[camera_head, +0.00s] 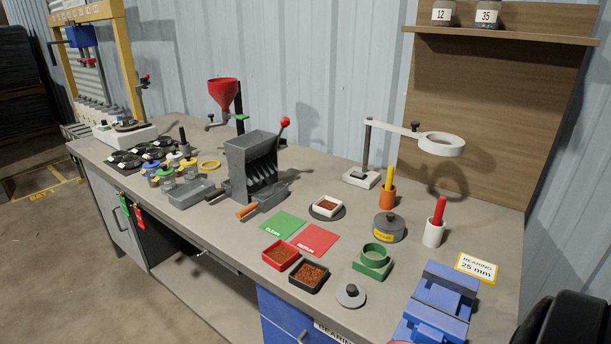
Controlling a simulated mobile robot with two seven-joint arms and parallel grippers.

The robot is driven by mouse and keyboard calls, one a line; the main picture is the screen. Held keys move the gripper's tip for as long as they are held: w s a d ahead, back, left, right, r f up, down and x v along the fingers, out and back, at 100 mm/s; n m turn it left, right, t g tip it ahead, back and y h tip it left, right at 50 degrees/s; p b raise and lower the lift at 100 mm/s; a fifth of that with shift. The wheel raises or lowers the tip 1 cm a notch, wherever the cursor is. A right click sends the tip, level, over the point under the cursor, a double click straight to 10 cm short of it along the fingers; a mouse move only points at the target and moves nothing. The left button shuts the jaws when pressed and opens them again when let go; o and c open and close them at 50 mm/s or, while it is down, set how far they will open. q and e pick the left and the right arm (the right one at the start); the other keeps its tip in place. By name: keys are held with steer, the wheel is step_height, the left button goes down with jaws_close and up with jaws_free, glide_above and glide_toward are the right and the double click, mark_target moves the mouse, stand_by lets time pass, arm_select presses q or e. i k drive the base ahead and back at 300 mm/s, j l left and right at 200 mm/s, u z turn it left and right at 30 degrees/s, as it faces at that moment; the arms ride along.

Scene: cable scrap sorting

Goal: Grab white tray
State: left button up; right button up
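The white tray (316,209) is a small square dish holding reddish-brown granules. Neither of my grippers shows in the head view, so nothing of mine is seen touching the tray.
A green mat (283,225) and a red mat (314,240) lie in front. Red (281,256) and black (308,275) granule trays are nearer the edge.

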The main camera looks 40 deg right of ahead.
mark_target(328, 206)
steer(key=i+j+z, duration=0.1)
steer(key=z, duration=0.35)
steer(key=i+j+z, duration=0.15)
steer(key=z, duration=0.3)
steer(key=i+j+z, duration=0.1)
steer(key=z, duration=0.35)
steer(key=j+z, duration=0.4)
steer(key=i+l, duration=0.05)
steer(key=l, duration=0.05)
